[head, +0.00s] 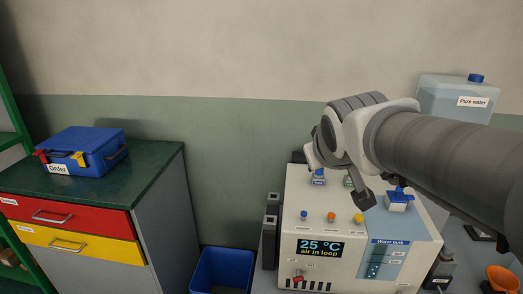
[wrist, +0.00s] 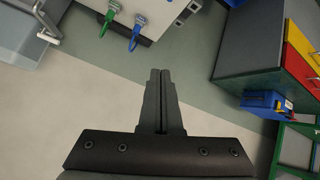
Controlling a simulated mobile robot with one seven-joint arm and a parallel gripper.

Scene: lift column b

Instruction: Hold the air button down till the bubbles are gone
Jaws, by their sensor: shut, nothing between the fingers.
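In the head view a white machine (head: 290,255) stands on a bench, with a display (head: 320,248) reading "25 °C air in loop". Three buttons sit in a row above it: blue (head: 304,215), orange (head: 332,217) and yellow (head: 358,219). Their labels are too small to read, so I cannot tell which is the air button. The water tank window (head: 398,258) shows small pale bubbles (head: 374,269). My gripper (wrist: 160,73) is shut and empty in the wrist view, apart from the buttons.
A tank cap (head: 398,200) and a pure water canister (head: 455,98) are at the right. A blue bin (head: 222,270) stands left of the machine. A drawer cabinet (head: 155,195) bears a blue case (head: 90,150). Green (wrist: 107,20) and blue (wrist: 136,36) connectors show in the wrist view.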

